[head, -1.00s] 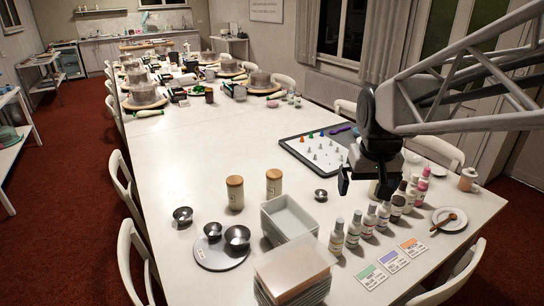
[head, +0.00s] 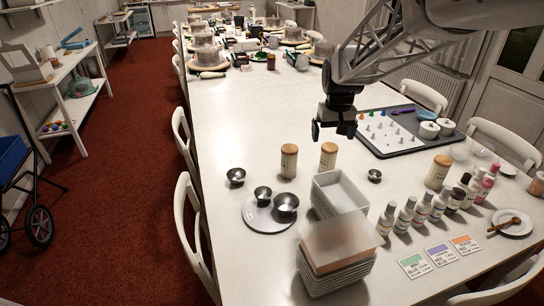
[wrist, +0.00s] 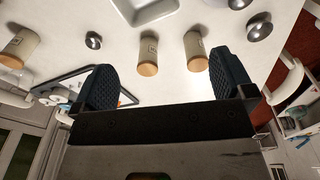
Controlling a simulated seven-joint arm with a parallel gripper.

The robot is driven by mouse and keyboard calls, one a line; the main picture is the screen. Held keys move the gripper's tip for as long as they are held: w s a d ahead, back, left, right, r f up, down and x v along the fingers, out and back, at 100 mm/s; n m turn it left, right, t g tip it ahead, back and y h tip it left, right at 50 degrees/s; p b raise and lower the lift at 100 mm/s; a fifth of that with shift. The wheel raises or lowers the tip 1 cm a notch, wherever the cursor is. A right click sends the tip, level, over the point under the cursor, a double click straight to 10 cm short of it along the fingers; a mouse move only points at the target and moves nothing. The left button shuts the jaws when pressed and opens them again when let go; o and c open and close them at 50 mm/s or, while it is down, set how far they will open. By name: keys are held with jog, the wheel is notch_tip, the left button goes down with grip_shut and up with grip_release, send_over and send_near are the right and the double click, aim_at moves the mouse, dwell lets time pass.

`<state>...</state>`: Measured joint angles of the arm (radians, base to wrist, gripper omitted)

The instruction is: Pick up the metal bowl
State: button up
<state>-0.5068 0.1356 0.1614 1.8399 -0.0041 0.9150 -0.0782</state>
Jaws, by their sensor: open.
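Several small metal bowls stand on the white table. One metal bowl (head: 236,176) is alone at the left; in the wrist view it is at the upper right (wrist: 258,28). Two more, a smaller bowl (head: 262,194) and a larger bowl (head: 286,203), sit on a round grey plate (head: 262,222). Another small bowl (head: 374,175) stands right of the canisters and shows in the wrist view (wrist: 93,40). I cannot tell which one the task means. My gripper (head: 333,128) is open and empty, above the table beyond the canisters, apart from every bowl.
Two wood-lidded canisters (head: 289,161) (head: 328,157) stand between my gripper and the bowls. A white tub (head: 341,190) and a stack of trays (head: 335,268) are in front. Bottles (head: 421,210) line the right. A dark tray (head: 415,139) lies behind them.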

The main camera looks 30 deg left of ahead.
jog(key=w+a+f+n, duration=0.1)
jog(key=w+a+f, duration=0.1)
jog(key=a+f, duration=0.5)
jog(key=w+a+f+n, duration=0.1)
jog(key=a+f, duration=0.2)
jog(key=a, duration=0.9)
jog(key=n, duration=0.2)
send_near(237, 175)
jog(key=s+d, duration=0.1)
jog(key=s, duration=0.1)
jog(key=shift+w+d+g, duration=0.1)
jog(key=shift+w+g, duration=0.1)
jog(key=shift+g, duration=0.2)
jog(key=shift+f, duration=0.1)
jog(key=shift+f, duration=1.25)
jog(key=shift+f, duration=2.6)
jog(key=c, duration=0.7)
